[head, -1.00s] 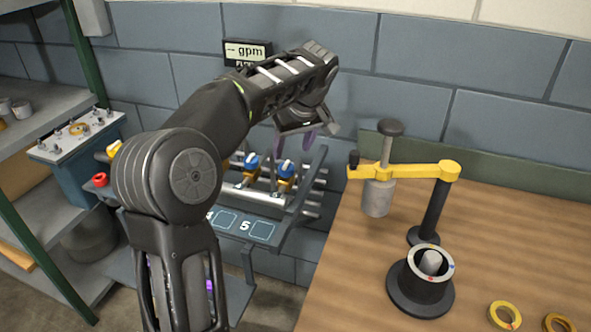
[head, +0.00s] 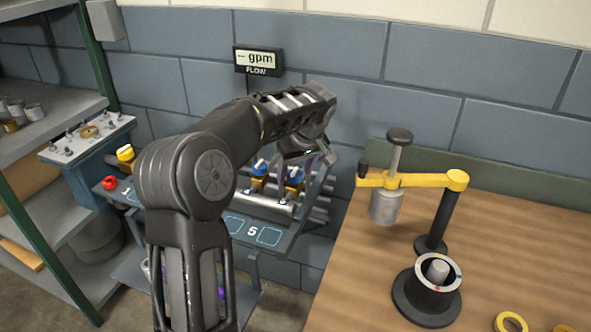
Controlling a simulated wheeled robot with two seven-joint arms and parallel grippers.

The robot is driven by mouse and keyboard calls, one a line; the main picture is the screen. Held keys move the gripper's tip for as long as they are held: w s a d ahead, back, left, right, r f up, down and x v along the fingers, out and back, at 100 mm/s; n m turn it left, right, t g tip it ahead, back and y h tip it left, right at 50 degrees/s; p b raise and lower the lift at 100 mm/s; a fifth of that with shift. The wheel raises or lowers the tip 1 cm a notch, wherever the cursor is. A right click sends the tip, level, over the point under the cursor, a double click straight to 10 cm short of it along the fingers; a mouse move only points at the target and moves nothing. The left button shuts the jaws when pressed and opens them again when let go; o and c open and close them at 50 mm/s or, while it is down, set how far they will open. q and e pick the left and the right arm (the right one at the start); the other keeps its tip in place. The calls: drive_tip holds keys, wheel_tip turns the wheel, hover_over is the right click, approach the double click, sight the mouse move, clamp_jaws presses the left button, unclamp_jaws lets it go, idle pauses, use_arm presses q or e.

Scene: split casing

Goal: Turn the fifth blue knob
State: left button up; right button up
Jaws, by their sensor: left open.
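The right one is the farthest right that I see. A panel (head: 228,224) in front carries a printed 5; my arm hides much of the row to the left. My left gripper (head: 317,163) is open, pointing down just above and to the right of the right blue knob. Its fingers are small and partly hidden, so I cannot tell whether they touch the knob. My right gripper is out of view.
A flow display (head: 258,61) hangs on the wall behind. A yellow knob (head: 125,153) and a red knob (head: 109,183) are at the rack's left end. A wooden bench (head: 370,290) with a yellow-armed press (head: 412,180) stands to the right; shelves are at the left.

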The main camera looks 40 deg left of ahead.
use_arm(q)
drive_tip(key=shift+f, duration=0.1)
drive_tip(key=shift+c, duration=0.4)
clamp_jaws()
